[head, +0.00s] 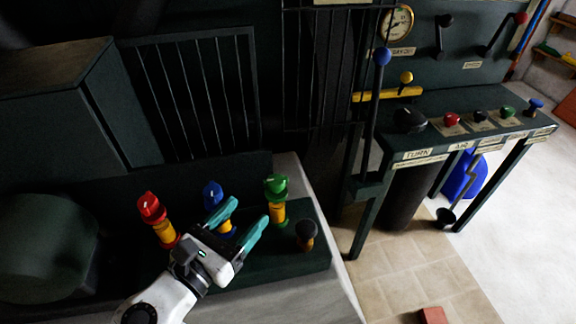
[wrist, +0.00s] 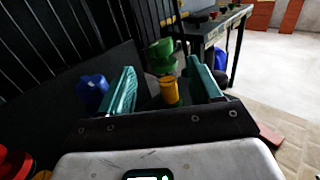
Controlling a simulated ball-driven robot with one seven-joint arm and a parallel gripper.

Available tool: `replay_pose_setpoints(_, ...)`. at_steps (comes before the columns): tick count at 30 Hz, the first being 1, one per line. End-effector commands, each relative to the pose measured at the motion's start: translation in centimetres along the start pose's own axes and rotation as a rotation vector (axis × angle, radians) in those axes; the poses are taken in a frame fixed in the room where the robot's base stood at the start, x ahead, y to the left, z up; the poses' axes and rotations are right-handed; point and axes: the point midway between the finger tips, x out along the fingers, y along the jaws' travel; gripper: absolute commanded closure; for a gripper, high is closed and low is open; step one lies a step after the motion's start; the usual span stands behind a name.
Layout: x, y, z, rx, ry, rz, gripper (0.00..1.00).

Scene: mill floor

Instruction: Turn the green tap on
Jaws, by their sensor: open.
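The green tap (head: 277,187) has a green knob on top of a yellow pipe and stands on a dark base at the right of a row of taps. My gripper (head: 250,216) is open and empty, with teal fingers pointing towards the green tap, short of it in the head view. In the wrist view, the green tap (wrist: 161,57) shows between the two fingers of my gripper (wrist: 165,80), beyond them. I cannot tell the turn of its knob from its markings.
A blue tap (head: 213,194) is close beside my left finger; a red tap (head: 151,207) stands further left. A dark round knob (head: 306,232) is right of the green tap. A dark bench (head: 470,125) with levers and buttons stands at right.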

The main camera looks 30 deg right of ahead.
Motion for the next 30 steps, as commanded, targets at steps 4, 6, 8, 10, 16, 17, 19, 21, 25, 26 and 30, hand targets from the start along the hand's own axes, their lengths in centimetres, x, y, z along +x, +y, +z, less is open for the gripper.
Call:
replay_pose_setpoints(4, 1.3, -0.1, 0.0, -0.002, -0.001, -0.004, 0.37)
replay_pose_setpoints(6, 2.4, -0.1, 0.0, -0.002, 0.000, -0.005, 0.37)
replay_pose_setpoints(8, 3.4, -0.1, 0.0, -0.002, 0.000, -0.005, 0.37)
replay_pose_setpoints(10, 4.8, -0.1, 0.0, -0.002, 0.000, -0.005, 0.37)
replay_pose_setpoints(16, 8.2, -0.1, 0.0, -0.001, 0.001, -0.004, 0.37)
replay_pose_setpoints(17, 8.6, -0.1, 0.0, 0.000, 0.001, -0.004, 0.37)
replay_pose_setpoints(19, 9.4, -0.1, 0.0, 0.000, 0.001, -0.003, 0.37)
replay_pose_setpoints(21, 10.1, -0.1, 0.0, 0.000, 0.001, -0.003, 0.37)
replay_pose_setpoints(25, 10.7, -0.1, 0.0, 0.000, 0.001, -0.001, 0.37)
replay_pose_setpoints(26, 10.7, -0.1, 0.0, 0.000, 0.001, -0.001, 0.37)
replay_pose_setpoints(30, 10.8, 0.0, -0.1, 0.000, 0.001, -0.001, 0.37)
